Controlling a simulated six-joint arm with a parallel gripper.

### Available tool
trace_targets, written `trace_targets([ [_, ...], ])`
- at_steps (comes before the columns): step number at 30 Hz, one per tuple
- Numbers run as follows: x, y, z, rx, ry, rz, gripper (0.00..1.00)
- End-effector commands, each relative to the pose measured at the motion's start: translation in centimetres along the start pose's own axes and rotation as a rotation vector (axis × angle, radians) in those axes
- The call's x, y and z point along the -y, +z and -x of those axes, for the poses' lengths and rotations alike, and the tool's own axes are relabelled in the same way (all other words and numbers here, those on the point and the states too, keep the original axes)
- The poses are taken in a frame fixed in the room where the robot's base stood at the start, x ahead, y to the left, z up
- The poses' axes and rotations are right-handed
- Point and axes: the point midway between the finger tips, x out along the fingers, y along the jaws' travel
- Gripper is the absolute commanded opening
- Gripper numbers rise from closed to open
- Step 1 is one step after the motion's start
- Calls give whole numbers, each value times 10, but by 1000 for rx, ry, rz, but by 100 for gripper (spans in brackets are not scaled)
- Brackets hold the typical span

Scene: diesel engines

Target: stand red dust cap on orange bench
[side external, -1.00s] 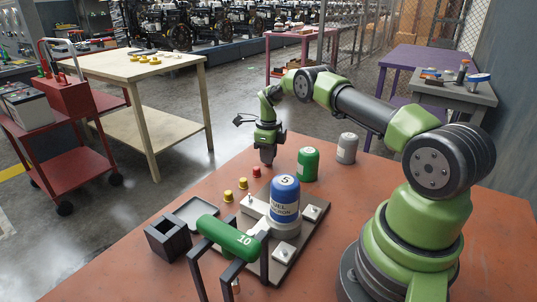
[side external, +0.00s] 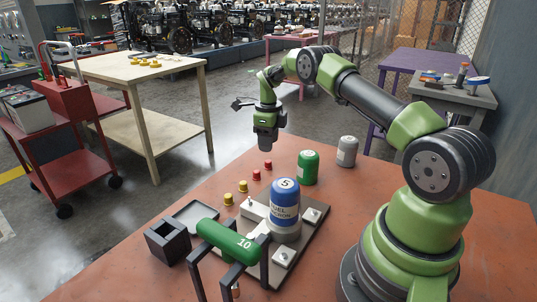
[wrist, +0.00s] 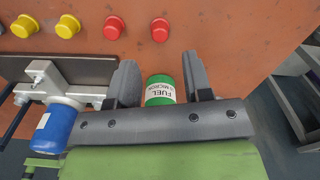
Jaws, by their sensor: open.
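Two red dust caps stand on the orange bench (side external: 345,195), apart from each other; one red cap (side external: 256,175) is nearer the yellow caps, the other red cap (side external: 268,164) is just below my gripper in the side view. The wrist view shows both, the left red cap (wrist: 114,28) and the right red cap (wrist: 160,29), beyond the fingertips. My gripper (side external: 267,149) hangs above the bench, fingers down. In the wrist view my gripper (wrist: 160,64) is open, with nothing held between its fingers.
Two yellow caps (side external: 236,192) stand nearby. A green canister (side external: 308,168) and a grey canister (side external: 347,151) stand to the right. A blue filter (side external: 285,205) on a plate, a green cylinder (side external: 228,241), a black box (side external: 168,241) and a tray (side external: 195,217) are in front.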

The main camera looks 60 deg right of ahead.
Motion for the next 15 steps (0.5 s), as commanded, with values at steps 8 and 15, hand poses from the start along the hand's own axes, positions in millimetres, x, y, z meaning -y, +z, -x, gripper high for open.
trace_targets([
  [8,0,0,52,1,-2,0,46],
  [15,-11,6,86,25,-15,108,46],
])
